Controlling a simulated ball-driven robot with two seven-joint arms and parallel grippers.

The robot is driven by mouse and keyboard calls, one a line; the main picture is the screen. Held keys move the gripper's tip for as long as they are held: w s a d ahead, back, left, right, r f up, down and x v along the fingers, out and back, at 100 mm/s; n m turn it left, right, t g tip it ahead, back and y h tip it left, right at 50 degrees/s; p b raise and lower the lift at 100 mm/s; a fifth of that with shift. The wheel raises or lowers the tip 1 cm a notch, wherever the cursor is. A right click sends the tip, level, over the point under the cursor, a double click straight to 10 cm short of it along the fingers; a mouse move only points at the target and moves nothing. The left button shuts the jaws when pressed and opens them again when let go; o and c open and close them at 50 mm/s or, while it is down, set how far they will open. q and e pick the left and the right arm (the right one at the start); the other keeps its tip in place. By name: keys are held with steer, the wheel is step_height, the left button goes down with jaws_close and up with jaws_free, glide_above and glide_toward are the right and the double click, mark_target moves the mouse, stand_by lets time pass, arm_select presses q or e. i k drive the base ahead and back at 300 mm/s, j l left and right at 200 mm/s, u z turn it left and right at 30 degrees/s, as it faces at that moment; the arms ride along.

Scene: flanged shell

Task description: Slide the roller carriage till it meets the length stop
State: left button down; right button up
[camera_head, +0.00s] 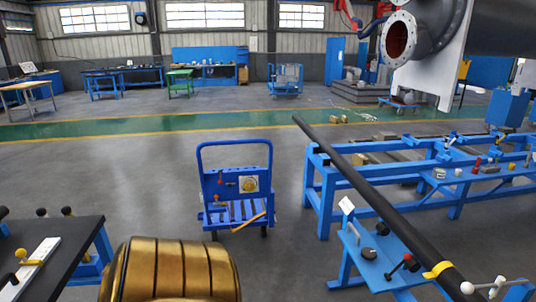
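A long dark pipe (360,185) slopes from the centre to the lower right, with a yellow band (437,269) near its close end. A low blue stand (350,240) beside this end carries a white tag, a black knob (369,254) and a lever. A fitting with white ball handles (485,288) sits at the pipe's close end. I cannot tell which part is the roller carriage or which is the length stop. Neither of my grippers shows.
A blue push cart (236,212) stands mid-floor. A blue bench frame (322,190) with small tools lies right. A dark table (75,245) with levers is at lower left. A large flanged shell (400,38) hangs at upper right. Grey floor (120,170) is clear behind the cart.

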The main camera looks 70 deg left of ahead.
mark_target(390, 250)
steer(key=u, duration=1.75)
steer(key=z, duration=2.1)
steer(key=u, duration=2.1)
steer(key=i+z, duration=0.15)
steer(key=i, duration=0.65)
